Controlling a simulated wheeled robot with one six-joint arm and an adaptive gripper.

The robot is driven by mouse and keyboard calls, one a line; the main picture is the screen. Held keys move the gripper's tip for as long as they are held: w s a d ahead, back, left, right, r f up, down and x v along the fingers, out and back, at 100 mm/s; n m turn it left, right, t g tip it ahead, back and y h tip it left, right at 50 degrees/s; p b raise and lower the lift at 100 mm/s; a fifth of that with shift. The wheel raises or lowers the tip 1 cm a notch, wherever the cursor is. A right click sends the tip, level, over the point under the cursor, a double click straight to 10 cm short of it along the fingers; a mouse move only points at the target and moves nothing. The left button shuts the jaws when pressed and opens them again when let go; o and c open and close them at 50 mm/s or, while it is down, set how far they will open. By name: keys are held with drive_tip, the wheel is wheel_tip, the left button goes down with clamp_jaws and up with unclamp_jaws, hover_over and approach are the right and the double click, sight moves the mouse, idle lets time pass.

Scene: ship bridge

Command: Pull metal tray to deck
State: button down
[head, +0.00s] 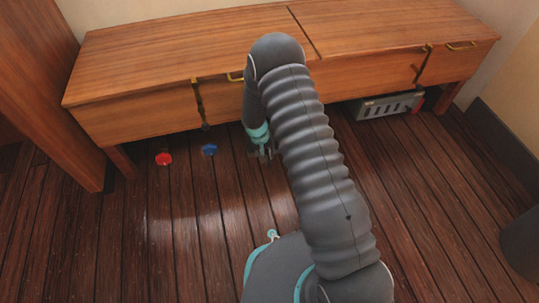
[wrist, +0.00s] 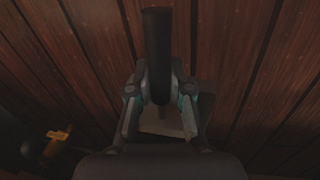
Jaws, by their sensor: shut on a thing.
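My gripper (head: 264,152) is low over the deck, just in front of the bench, left of the middle in the head view. In the wrist view my gripper (wrist: 160,92) is shut on a dark rounded bar (wrist: 158,42), like a handle, which points to the top of the picture. A pale grey flat piece (wrist: 172,126) shows behind the fingers. It may be the metal tray, joined to the bar, but the fingers and the palm hide most of it. I cannot tell whether it touches the deck. In the head view my arm hides the held thing.
A wooden bench (head: 180,50) with yellow handles spans the back wall. A slotted grey metal box (head: 388,106) sits under its right end. A red object (head: 164,159) and a blue object (head: 209,150) lie on the deck at left. The plank deck (head: 170,230) in front is clear.

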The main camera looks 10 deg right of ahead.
drive_tip(key=shift+a, duration=0.15)
drive_tip(key=c, duration=1)
unclamp_jaws()
drive_tip(key=shift+r, duration=0.1)
drive_tip(key=r, duration=0.3)
drive_tip(key=a+r, duration=0.1)
drive_tip(key=r, duration=0.3)
drive_tip(key=shift+a+r, duration=0.1)
drive_tip(key=shift+a, duration=0.1)
drive_tip(key=shift+s, duration=0.1)
